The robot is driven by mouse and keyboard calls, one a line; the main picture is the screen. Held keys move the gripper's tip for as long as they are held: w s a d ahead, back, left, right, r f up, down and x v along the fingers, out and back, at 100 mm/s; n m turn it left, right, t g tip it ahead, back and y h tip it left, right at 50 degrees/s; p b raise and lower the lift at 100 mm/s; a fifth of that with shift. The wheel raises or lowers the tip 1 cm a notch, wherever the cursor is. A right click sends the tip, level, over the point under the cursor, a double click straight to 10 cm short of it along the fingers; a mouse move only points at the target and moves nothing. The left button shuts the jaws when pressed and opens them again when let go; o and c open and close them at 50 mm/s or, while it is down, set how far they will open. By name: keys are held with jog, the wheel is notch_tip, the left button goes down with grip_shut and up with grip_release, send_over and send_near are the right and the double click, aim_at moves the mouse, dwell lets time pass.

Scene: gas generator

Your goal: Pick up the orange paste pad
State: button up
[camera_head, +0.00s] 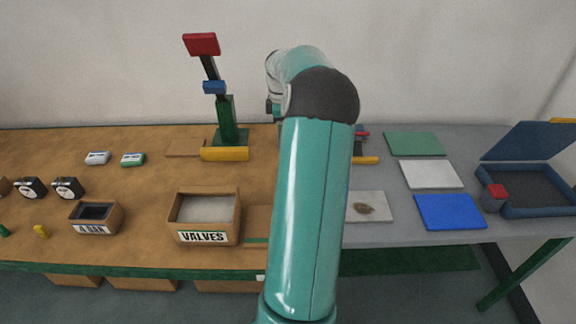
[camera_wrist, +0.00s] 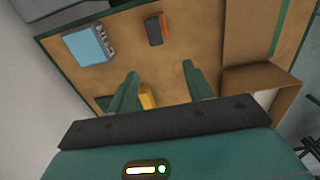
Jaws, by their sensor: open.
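In the wrist view a small dark block with an orange side (camera_wrist: 154,30) lies on the brown work surface. It looks like the orange paste pad, but I cannot be sure. My gripper (camera_wrist: 160,72) is open and empty, its two green fingers spread apart. The block is beyond the fingertips, near the top middle of the view, and is not between them. In the head view I cannot make out an orange pad, and my arm hides part of the table and the gripper.
The wrist view also shows a light blue box (camera_wrist: 88,46) left of the block, a yellow piece (camera_wrist: 147,96) beside the left finger and a cardboard box (camera_wrist: 262,82) at right. The head view shows a VALVES box (camera_head: 204,239) and a green stand (camera_head: 226,120).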

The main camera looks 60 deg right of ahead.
jog(key=f, duration=0.3)
jog(key=s+d+f, duration=0.1)
jog(key=f, duration=0.5)
jog(key=shift+s+d, duration=0.25)
jog(key=f, duration=0.5)
jog(key=shift+s+d+f, duration=0.1)
jog(key=shift+s+f, duration=0.1)
jog(key=shift+f, duration=0.15)
jog(key=c, duration=1.1)
